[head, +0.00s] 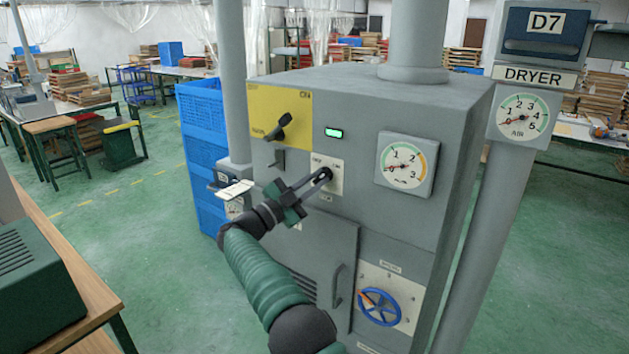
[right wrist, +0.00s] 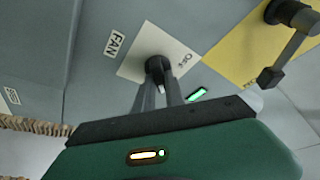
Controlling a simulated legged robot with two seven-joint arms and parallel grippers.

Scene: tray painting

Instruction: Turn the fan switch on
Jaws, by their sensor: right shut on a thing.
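The fan switch is a small dark knob on a white plate (head: 337,185) on the front of the grey machine cabinet (head: 340,98). In the right wrist view the knob (right wrist: 156,65) sits on its plate (right wrist: 136,66), with OFF readable and a FAN label (right wrist: 115,43) beside it. My right gripper (head: 323,176) reaches in from below left and is shut on the knob. It also shows in the right wrist view (right wrist: 159,88), its fingers hiding part of the knob. The switch's exact setting is hard to tell. My left gripper is not in view.
A yellow panel with a black lever (head: 278,127) is up and left of the switch. A green lamp (head: 334,133) is lit above it, and a gauge (head: 405,163) is to the right. A blue handwheel (head: 380,306) is lower right. Blue crates (head: 203,130) stand left of the cabinet.

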